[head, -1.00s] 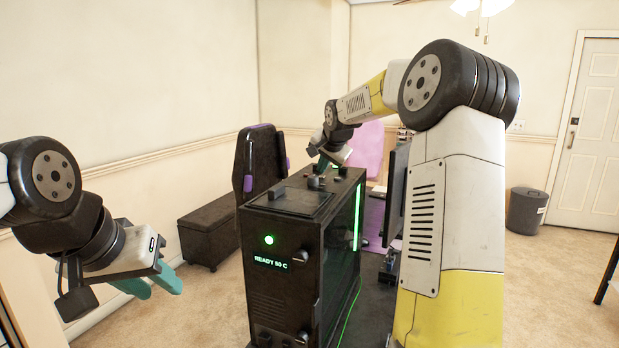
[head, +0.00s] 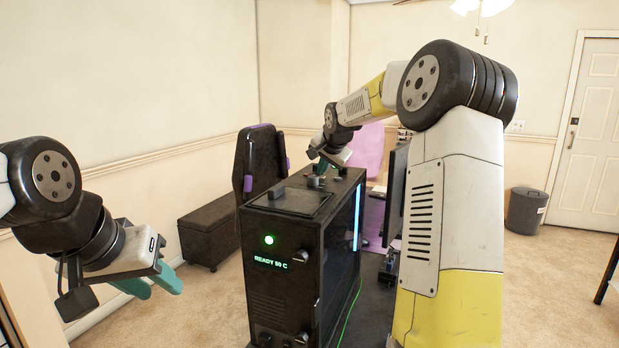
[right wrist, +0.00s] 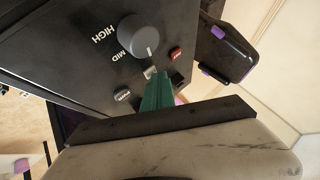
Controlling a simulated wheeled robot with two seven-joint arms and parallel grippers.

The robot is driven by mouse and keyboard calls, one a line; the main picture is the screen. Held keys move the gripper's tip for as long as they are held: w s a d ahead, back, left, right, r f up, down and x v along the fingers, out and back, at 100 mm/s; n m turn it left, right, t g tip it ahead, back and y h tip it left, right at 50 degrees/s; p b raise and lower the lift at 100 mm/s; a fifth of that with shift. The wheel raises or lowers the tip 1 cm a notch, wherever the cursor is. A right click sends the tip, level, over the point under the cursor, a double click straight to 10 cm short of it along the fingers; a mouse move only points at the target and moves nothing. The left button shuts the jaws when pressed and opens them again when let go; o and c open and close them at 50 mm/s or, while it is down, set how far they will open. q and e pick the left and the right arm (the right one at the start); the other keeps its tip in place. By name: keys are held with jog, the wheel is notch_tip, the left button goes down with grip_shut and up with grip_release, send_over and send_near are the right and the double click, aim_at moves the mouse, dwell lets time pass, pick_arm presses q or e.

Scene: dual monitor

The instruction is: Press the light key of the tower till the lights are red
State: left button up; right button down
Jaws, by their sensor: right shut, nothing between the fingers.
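The black tower (head: 285,265) stands in the middle of the head view. The light strip (head: 357,215) on its side glows blue. A round front light (head: 268,240) and the display reading "READY 50 C" are green. My right gripper (head: 324,166) is shut and empty at the tower's top panel. In the right wrist view its teal fingertips (right wrist: 155,78) are at a small grey key (right wrist: 150,72), partly hidden; I cannot tell whether they touch. A dial (right wrist: 139,36), a red key (right wrist: 175,54) and another labelled key (right wrist: 122,95) are beside it. My left gripper (head: 150,284) is open and empty, left of the tower.
A monitor (head: 394,195) stands right of the tower, partly behind my right arm. A black and purple chair (head: 262,160) and a dark bench (head: 208,228) are behind on the left. The carpet between my left gripper and the tower is clear.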

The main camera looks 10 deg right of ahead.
aim_at(322, 178)
jog(key=shift+r, duration=0.75)
jog(key=shift+r, duration=2.5)
jog(key=s+a+n, duration=0.1)
jog(key=s, duration=0.6)
jog(key=s+a+n+g, duration=0.1)
jog(key=s+a+n, duration=0.1)
jog(key=s, duration=0.6)
jog(key=s+a+n, duration=0.2)
jog(key=s, duration=0.6)
jog(key=shift+a+f, duration=0.2)
jog(key=shift+f, duration=0.1)
jog(key=s+a+f+n+g+y, duration=0.1)
jog(key=s+f, duration=0.4)
jog(key=s, duration=0.5)
jog(key=s+a+f+n+g, duration=0.1)
jog(key=s+f+n, duration=0.2)
jog(key=s, duration=0.7)
notch_tip(322, 178, down, 2)
jog(key=shift+a+f+y, duration=0.15)
jog(key=shift+a+y, duration=0.1)
jog(key=shift+y, duration=0.15)
